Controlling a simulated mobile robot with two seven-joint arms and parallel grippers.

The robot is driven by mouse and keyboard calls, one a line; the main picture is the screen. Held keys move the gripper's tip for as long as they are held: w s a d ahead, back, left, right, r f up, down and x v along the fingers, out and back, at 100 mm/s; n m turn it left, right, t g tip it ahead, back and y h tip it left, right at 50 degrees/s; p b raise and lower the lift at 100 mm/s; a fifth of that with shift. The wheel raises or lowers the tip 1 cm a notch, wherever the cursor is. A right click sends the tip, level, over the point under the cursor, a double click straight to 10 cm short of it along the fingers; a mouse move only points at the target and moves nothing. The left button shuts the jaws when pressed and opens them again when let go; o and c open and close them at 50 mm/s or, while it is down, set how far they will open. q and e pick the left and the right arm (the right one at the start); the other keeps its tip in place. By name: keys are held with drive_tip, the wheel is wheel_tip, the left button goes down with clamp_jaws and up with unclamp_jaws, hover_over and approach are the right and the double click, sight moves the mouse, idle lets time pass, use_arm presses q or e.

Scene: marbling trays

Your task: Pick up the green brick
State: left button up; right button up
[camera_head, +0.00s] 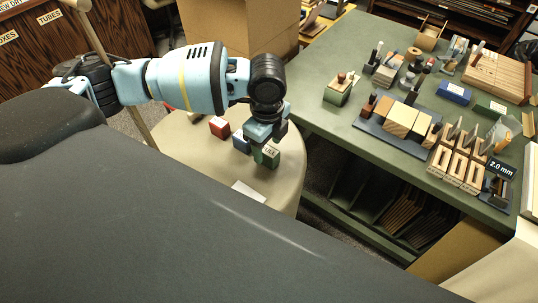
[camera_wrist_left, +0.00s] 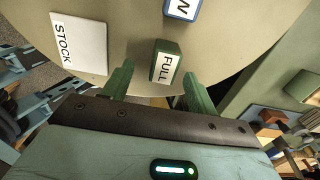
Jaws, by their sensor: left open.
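The green brick (camera_head: 267,156) stands on the round cream table (camera_head: 283,190) in the head view. Its white label reads FULL in the left wrist view, where the brick (camera_wrist_left: 172,50) shows at the middle. My left gripper (camera_head: 266,135) is over the table right at the brick and hides part of it. In the wrist view my left gripper (camera_wrist_left: 158,73) is open, with one finger to each side of the brick's near end. A gap shows beside each finger, and I see no grip on the brick. My right gripper is not in view.
A blue brick (camera_head: 240,142) stands close beside the green one, and a red brick (camera_head: 219,127) farther left. A white STOCK card (camera_wrist_left: 78,43) lies on the table. A green workbench (camera_head: 335,117) with wooden blocks and tools stands close on the right.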

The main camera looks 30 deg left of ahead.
sight(269, 151)
use_arm(q)
drive_tip(key=shift+w+f, duration=0.15)
drive_tip(key=shift+f, duration=1)
drive_tip(key=shift+w+f, duration=0.15)
drive_tip(key=shift+f, duration=1)
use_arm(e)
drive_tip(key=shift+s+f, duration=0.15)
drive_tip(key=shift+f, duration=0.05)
use_arm(q)
drive_tip(key=c, duration=1.1)
drive_tip(key=shift+o, duration=0.2)
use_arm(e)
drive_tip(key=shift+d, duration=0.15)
use_arm(q)
drive_tip(key=shift+r, duration=0.1)
